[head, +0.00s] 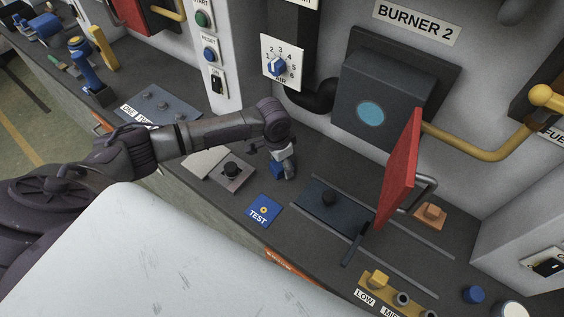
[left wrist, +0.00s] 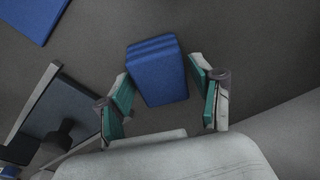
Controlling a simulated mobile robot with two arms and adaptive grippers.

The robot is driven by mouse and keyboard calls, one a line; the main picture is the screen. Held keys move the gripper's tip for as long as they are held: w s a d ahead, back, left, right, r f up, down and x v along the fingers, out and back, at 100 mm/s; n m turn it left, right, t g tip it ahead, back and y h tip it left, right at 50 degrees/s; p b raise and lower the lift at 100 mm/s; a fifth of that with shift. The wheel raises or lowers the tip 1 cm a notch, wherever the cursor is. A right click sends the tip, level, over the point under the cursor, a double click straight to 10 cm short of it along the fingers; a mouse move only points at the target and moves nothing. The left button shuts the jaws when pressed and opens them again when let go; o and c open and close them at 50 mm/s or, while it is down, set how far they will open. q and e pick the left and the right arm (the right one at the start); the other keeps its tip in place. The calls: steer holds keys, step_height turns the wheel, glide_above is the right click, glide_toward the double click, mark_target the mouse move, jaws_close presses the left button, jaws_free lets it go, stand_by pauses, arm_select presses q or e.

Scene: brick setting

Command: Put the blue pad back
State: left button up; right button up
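A small blue block (head: 277,170), which looks like the blue pad, is on the dark worktop below the burner 2 box. In the left wrist view the blue block (left wrist: 157,70) lies between the two green-padded fingers of my left gripper (left wrist: 163,82). The fingers are spread on either side of it, with a gap at the right finger. In the head view my left gripper (head: 283,165) points down at the block and partly hides it. A flat blue TEST plate (head: 264,211) lies nearby; its corner shows in the left wrist view (left wrist: 28,16). My right gripper is out of view.
A grey plate with a black knob (head: 233,174) sits left of the block. A dark slide plate with a knob (head: 325,205) and an open red door (head: 399,170) are to the right. A yellow pipe (head: 475,150) runs behind. Some bare worktop lies around the block.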

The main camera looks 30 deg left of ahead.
mark_target(278, 165)
arm_select(q)
steer(key=shift+o, duration=0.2)
step_height(278, 165, up, 12)
steer(key=s+b, duration=0.1)
steer(key=shift+s+a+b, duration=0.15)
steer(key=shift+a+b, duration=0.15)
steer(key=shift+a, duration=0.1)
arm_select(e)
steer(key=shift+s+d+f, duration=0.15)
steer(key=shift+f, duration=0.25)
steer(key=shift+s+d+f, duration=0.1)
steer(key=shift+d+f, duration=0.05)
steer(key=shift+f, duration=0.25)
